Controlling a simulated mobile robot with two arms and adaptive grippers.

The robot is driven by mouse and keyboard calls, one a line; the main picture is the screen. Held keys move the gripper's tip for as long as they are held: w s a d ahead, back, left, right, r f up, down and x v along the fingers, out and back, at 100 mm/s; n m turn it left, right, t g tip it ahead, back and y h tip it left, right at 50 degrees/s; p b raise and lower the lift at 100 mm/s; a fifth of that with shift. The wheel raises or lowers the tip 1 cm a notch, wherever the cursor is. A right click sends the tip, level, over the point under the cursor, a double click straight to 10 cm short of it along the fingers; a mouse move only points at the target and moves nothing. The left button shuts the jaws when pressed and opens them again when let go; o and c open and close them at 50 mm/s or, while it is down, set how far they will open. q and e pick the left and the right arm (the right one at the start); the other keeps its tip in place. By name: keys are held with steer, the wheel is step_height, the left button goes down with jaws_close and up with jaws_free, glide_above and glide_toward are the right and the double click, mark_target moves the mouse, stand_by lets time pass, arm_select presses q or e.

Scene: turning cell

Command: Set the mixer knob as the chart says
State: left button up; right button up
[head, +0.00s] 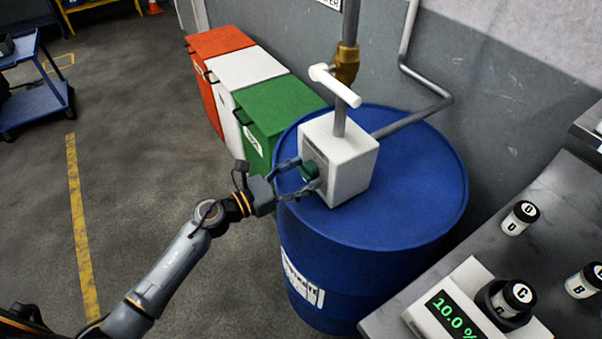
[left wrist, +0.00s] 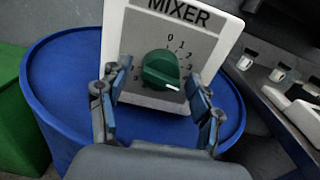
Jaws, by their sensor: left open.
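The white mixer box (head: 345,165) stands on a blue drum (head: 420,215). Its green knob (head: 309,171) faces my left gripper (head: 301,177). In the left wrist view the knob (left wrist: 161,69) sits on a grey dial plate under the word MIXER. Its white pointer line aims down and to the right. The figures 0, 1 and 2 show above and right of it; others are small or unclear. My left gripper is open, with one finger on either side of the knob; contact cannot be told. My right gripper and the chart are not in view.
A meter (head: 455,312) reading 10.0 % stands on the grey bench (head: 560,220), with bottle C (head: 513,298) in its holder. Bottles D (head: 520,218) and B (head: 584,281) stand nearby. Green (head: 277,112), white and red bins line the wall.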

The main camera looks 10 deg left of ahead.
arm_select(q)
steer(key=c, duration=1.1)
steer(key=shift+c, duration=0.2)
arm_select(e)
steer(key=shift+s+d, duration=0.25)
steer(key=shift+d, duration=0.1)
arm_select(q)
steer(key=n+p, duration=0.1)
steer(key=n, duration=0.2)
steer(key=n+p, duration=0.1)
steer(key=n, duration=0.3)
steer(key=shift+n, duration=0.3)
steer(key=n+p, duration=0.1)
steer(key=n, duration=0.2)
steer(key=shift+s+r+n+p, duration=0.1)
steer(key=shift+n+p, duration=0.2)
steer(key=shift+p, duration=0.05)
steer(key=shift+n+p, duration=0.6)
steer(key=shift+n, duration=1.2)
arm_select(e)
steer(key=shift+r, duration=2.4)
